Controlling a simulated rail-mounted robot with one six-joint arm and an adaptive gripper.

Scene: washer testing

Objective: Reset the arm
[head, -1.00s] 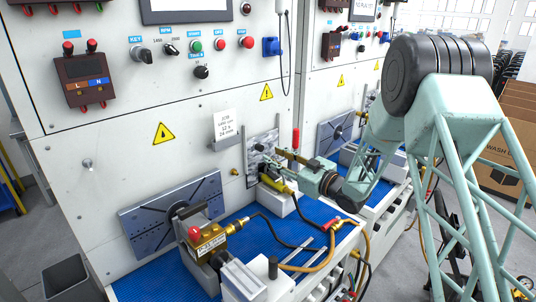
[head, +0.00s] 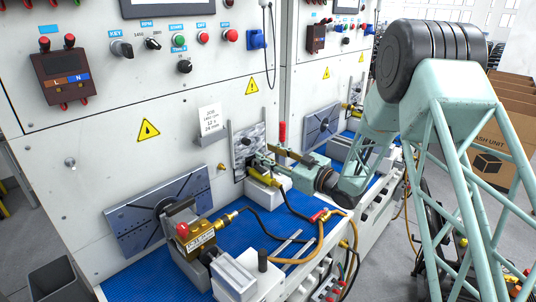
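My gripper (head: 264,162) is at the end of my pale green arm, close to the front panel of the test bench. It is beside a grey metal plate (head: 247,142) and just above a yellow fitting (head: 265,178) on a white block. The fingers are small and partly hidden among these parts, so I cannot tell whether they are open, shut or touching anything.
A blue mat (head: 240,222) covers the bench top. A dark slotted plate (head: 130,222) and a brass pump unit (head: 200,236) stand at the left. Hoses (head: 305,248) run along the right edge. Cardboard boxes (head: 495,160) stand at the far right. A grey bin (head: 58,281) is at lower left.

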